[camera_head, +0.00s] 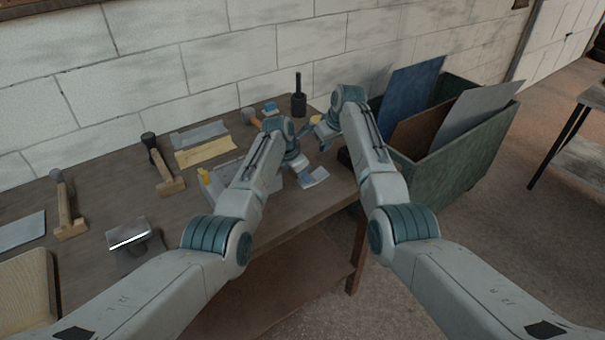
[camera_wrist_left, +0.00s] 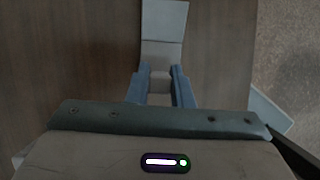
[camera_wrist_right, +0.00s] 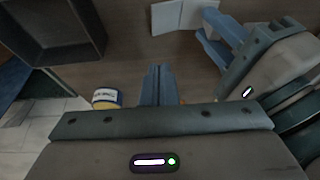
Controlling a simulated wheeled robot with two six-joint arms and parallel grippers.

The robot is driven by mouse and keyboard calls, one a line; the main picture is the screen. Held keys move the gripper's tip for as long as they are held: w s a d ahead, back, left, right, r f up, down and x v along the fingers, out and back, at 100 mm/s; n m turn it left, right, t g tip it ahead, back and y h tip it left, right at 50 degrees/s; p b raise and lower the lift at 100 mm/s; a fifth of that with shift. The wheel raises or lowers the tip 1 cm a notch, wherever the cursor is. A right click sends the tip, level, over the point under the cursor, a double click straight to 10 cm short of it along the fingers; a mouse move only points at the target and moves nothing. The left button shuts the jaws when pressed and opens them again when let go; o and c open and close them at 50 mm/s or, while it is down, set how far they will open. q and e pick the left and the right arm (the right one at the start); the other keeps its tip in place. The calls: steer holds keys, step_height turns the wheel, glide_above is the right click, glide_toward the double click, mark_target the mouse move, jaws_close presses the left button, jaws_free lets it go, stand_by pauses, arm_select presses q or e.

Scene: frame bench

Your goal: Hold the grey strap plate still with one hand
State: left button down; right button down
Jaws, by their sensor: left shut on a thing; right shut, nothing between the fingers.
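The grey strap plate (camera_head: 314,177) lies near the front right edge of the bench. In the left wrist view it is a pale strip (camera_wrist_left: 164,22) with a crease across it, running up from between my fingers. My left gripper (camera_head: 301,168) is shut on its near end; its fingers (camera_wrist_left: 160,88) stand either side of it. The plate also shows at the top of the right wrist view (camera_wrist_right: 180,14), beside my left gripper's blue fingers (camera_wrist_right: 214,38). My right gripper (camera_head: 322,138) is shut and empty above the bench, behind the plate; its fingertips (camera_wrist_right: 158,72) meet.
A dark open tray (camera_wrist_right: 60,60) and a yellow-and-blue roll (camera_wrist_right: 107,98) are near my right gripper. A green bin (camera_head: 462,160) with sheets stands right of the bench.

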steer(key=shift+f, duration=3.05)
steer(key=shift+r, duration=0.15)
step_height(320, 180, up, 8)
stand_by(0.4)
steer(key=shift+f, duration=0.25)
steer(key=shift+f, duration=3.9)
